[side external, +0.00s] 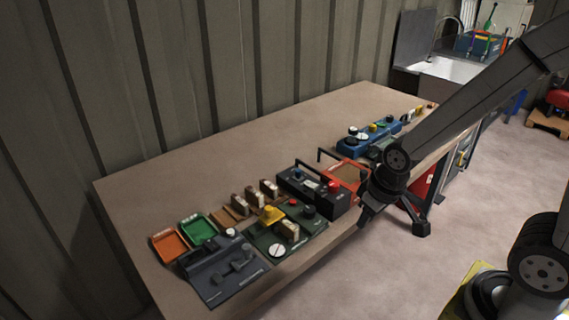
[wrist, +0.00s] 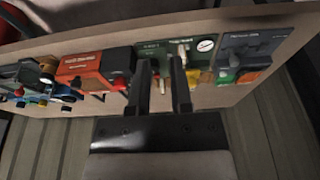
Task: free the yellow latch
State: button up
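The yellow latch (side external: 271,214) is a small yellow piece on a dark green panel (side external: 290,244) at the front of the bench. In the wrist view, a small yellow patch beside the right finger may be the latch, but it is too small to tell.
A grey panel (side external: 222,270) lies left of the green one, with orange (side external: 170,244) and green trays (side external: 197,229) behind. A black box with a red button (side external: 334,186) and a red tray (side external: 345,173) stand to the right. The back of the bench is clear.

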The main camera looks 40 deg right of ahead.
jog(key=shift+w, duration=0.2)
grip_shut()
jog(key=w+f+m+t, duration=0.1)
jog(key=w+m+t, duration=0.3)
jog(key=w+m, duration=0.3)
jog(key=shift+w+a+f+m+y, duration=0.3)
jog(key=shift+w+a+f+y, duration=0.1)
jog(key=shift+w, duration=2.5)
